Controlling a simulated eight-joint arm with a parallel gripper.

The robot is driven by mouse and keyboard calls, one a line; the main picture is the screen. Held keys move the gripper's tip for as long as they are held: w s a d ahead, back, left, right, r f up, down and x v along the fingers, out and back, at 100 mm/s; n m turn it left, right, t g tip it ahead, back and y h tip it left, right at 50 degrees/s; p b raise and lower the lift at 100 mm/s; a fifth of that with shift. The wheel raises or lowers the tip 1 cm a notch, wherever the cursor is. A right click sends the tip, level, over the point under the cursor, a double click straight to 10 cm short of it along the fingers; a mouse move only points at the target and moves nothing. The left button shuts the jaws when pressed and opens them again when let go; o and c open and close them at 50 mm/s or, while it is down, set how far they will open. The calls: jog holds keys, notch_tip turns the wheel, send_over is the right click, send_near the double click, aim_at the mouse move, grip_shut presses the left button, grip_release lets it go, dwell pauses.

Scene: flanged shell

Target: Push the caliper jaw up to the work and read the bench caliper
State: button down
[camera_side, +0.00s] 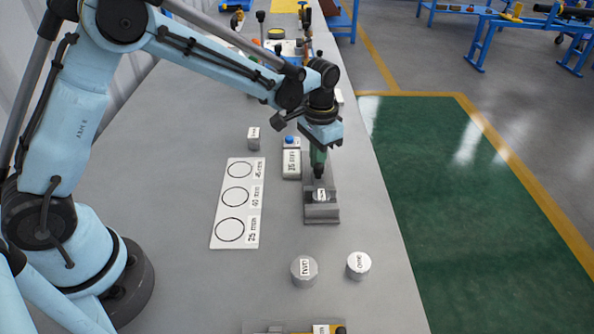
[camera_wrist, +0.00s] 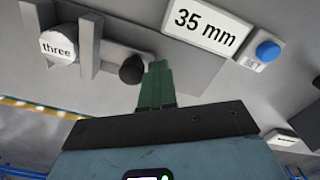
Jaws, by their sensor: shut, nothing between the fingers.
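The bench caliper (camera_side: 322,213) stands on the bench, its rail running away from the side camera. A pale cylinder labelled "three" (camera_wrist: 58,46) sits between its jaws; I cannot tell whether both jaws touch it. The upright caliper jaw (camera_wrist: 90,42) is beside the cylinder, with a black knob (camera_wrist: 132,70) on its outer side. My gripper (camera_side: 318,160), with green fingers, is shut and empty; its tips (camera_wrist: 158,68) are right by the knob, contact unclear. The caliper display (camera_wrist: 210,27) reads "35 mm". A blue button (camera_wrist: 267,50) is beside it.
A white board (camera_side: 219,205) with three circles and millimetre labels lies left of the caliper. Two labelled cylinders, one left (camera_side: 304,271) and one right (camera_side: 358,266), stand nearer the camera. A small labelled block (camera_side: 253,139) stands behind the board. The bench's right edge is close.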

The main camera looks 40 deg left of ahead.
dwell(0.5)
jog(key=shift+w+a, duration=0.15)
jog(key=shift+r, duration=0.2)
notch_tip(320, 180, up, 7)
jog(key=shift+f, duration=0.2)
dwell(0.7)
jog(key=shift+a+r, duration=0.1)
